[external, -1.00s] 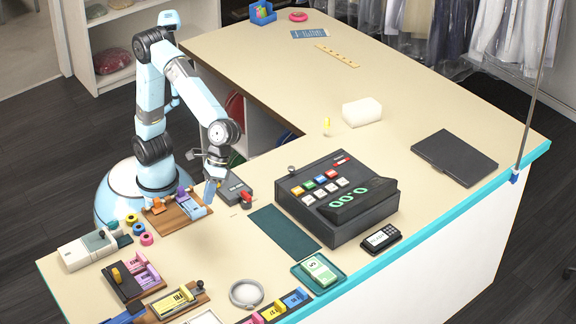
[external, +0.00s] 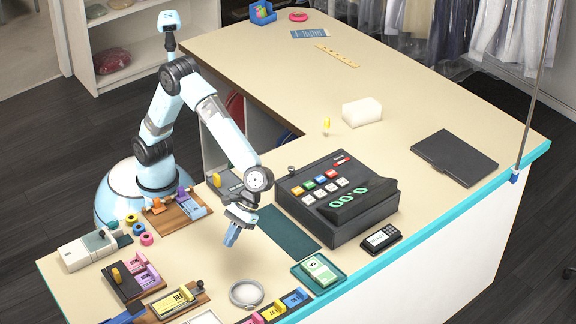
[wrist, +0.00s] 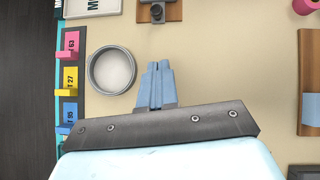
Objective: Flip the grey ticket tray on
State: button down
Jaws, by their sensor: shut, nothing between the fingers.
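My gripper (external: 231,238) is shut and empty, pointing down above bare counter; its closed blue fingers show in the wrist view (wrist: 157,72). I cannot tell for sure which item is the grey ticket tray. A grey-rimmed tray with a white lettered card (wrist: 92,8) is cut off at the wrist view's top left; it seems to show at the external view's bottom edge (external: 205,318). The gripper touches neither.
A round grey dish (external: 246,293) and a strip of coloured tags (external: 272,311) lie near the front edge. The cash register (external: 338,198) stands right, beside a dark green mat (external: 288,233).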

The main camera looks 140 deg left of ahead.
aim_at(184, 290)
jog(key=shift+d+f, duration=0.1)
jog(key=x, duration=1)
jog(key=shift+w+d+f, duration=0.15)
jog(key=shift+d, duration=1)
jog(key=shift+w+d+f, duration=0.1)
jog(key=shift+w+d, duration=0.05)
jog(key=shift+d, duration=0.55)
jog(key=d, duration=0.7)
jog(key=shift+d, duration=0.35)
